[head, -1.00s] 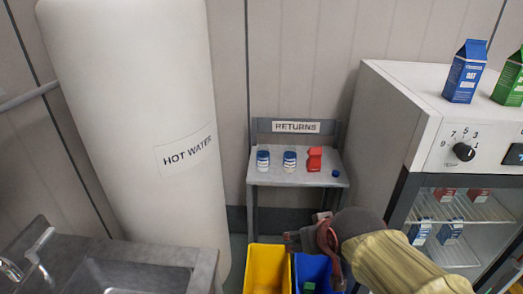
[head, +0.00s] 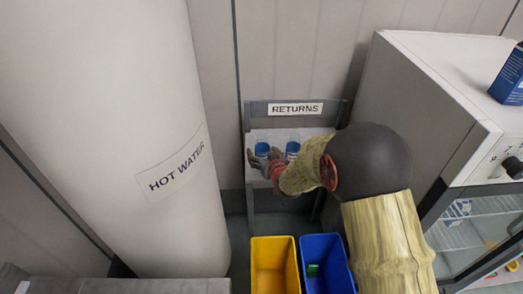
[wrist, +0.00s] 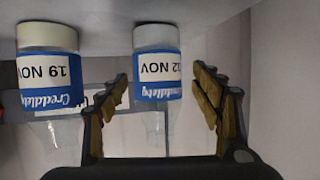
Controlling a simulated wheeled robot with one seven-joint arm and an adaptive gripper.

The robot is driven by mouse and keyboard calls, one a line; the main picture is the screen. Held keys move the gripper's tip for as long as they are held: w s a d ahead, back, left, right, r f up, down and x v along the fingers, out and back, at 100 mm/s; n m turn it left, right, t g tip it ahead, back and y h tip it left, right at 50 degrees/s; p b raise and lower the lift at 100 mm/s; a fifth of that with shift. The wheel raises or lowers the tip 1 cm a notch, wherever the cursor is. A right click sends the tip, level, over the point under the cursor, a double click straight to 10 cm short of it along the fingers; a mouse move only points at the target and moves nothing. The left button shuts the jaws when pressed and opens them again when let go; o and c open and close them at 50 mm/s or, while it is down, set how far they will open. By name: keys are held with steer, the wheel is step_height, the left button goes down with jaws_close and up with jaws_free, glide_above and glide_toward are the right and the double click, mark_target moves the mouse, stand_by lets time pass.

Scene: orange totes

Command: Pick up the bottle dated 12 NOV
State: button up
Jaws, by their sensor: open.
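The bottle dated 12 NOV (wrist: 157,68) shows upside down in the wrist view, with a blue and white label. In the head view it appears to be the left bottle (head: 262,148) on the returns stand. My gripper (head: 265,158) is open in front of it. In the wrist view my gripper's (wrist: 160,88) two fingers are spread, with the bottle between them in the picture; I cannot tell whether they reach around it.
The stand has a RETURNS sign (head: 295,108) on its back. A yellow bin (head: 273,262) and a blue bin (head: 325,262) are below in front. A hot water tank (head: 120,110) rises at left, a white fridge (head: 420,110) at right. My arm hides the stand's right side.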

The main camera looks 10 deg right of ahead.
mark_target(260, 149)
steer(key=b+x, duration=0.2)
steer(key=x, duration=0.2)
steer(key=shift+w+d+f, duration=0.15)
steer(key=shift+w, duration=0.7)
steer(key=c, duration=0.3)
steer(key=c, duration=1.1)
steer(key=shift+c, duration=0.3)
